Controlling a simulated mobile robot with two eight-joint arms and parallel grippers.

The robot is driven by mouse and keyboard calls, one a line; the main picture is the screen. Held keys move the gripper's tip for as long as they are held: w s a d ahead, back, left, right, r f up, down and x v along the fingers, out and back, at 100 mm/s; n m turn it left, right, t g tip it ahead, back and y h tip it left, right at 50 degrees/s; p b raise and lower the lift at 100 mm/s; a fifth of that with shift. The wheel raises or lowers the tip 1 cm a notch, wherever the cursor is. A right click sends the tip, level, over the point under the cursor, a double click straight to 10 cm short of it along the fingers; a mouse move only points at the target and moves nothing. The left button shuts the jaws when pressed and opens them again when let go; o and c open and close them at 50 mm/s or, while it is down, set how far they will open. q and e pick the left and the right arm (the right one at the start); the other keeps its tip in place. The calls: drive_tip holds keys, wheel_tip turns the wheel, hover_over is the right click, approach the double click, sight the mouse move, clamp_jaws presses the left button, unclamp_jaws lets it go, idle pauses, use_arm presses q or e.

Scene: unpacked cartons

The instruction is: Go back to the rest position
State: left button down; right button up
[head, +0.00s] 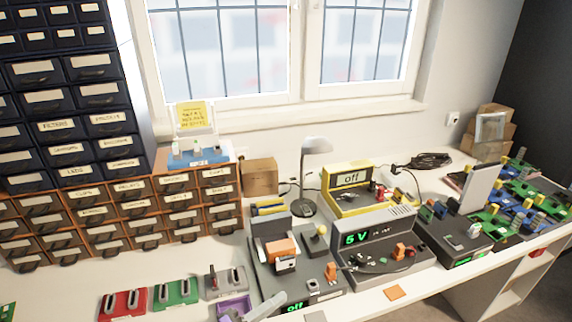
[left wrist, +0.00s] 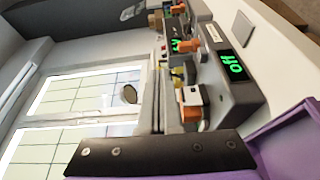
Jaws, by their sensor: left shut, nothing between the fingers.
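My left gripper (head: 235,307), with purple parts, shows at the bottom edge of the head view, low over the front of the bench. It is shut and holds nothing. In the left wrist view, purple parts and a dark bar with screws (left wrist: 160,153) fill the bottom and right, very close to the camera. A grey station with a green "off" display (left wrist: 230,64) stands near in that view. My right gripper is not in view.
Red (head: 122,304) and green (head: 176,293) holders stand on the bench to the left. Grey stations with a "5 V" display (head: 357,239) and a yellow "off" unit (head: 350,180) stand to the right. Drawer cabinets (head: 120,215) line the left. An orange tile (head: 394,292) lies near the front edge.

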use_arm(q)
drive_tip(key=s+a+f+m+g+y, duration=0.2)
drive_tip(key=s+f+m+g+y, duration=0.3)
drive_tip(key=s+f, duration=0.3)
drive_tip(key=s+a+f+m+g+y, duration=0.25)
drive_tip(key=s+a+y, duration=0.65)
drive_tip(key=a, duration=0.5)
wheel_tip(320, 180, up, 14)
drive_tip(key=w+t+p, duration=0.1)
drive_tip(key=w+p, duration=0.1)
drive_tip(key=p, duration=1.1)
drive_tip(key=shift+w+d, duration=0.4)
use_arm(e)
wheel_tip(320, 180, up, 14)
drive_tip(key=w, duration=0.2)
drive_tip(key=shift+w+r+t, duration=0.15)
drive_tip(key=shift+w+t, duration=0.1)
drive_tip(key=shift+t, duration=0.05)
use_arm(q)
drive_tip(key=shift+s+f+t, duration=0.1)
drive_tip(key=shift+s+t, duration=0.05)
drive_tip(key=shift+t, duration=0.1)
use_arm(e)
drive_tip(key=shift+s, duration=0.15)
